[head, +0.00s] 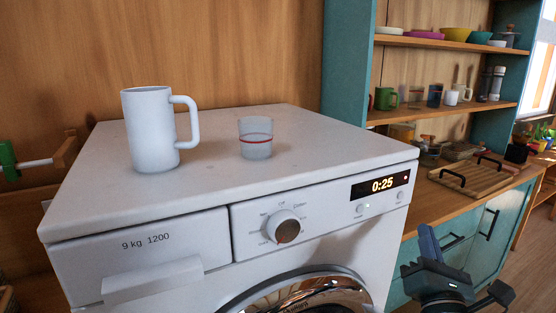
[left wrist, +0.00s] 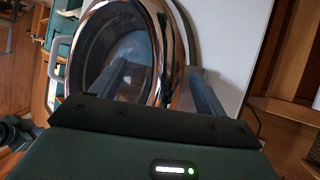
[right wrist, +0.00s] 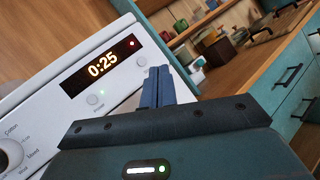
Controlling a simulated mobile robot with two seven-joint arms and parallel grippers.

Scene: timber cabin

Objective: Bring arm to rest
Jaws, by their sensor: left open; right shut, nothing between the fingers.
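My right gripper (head: 428,243) is at the lower right of the head view, beside the front right corner of the washing machine (head: 200,200). Its fingers (right wrist: 158,87) are together with nothing between them in the right wrist view, near the display panel (right wrist: 102,66), which reads 0:25. My left gripper (left wrist: 158,85) is out of the head view. In the left wrist view its two fingers are apart and empty, in front of the washer's round door (left wrist: 115,50). Whether they touch the door is unclear.
A white mug (head: 150,130) and a clear glass with a red band (head: 256,140) stand upright on the washer top. A teal shelf (head: 345,60) with dishes and a counter with a wooden tray (head: 478,176) are at the right.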

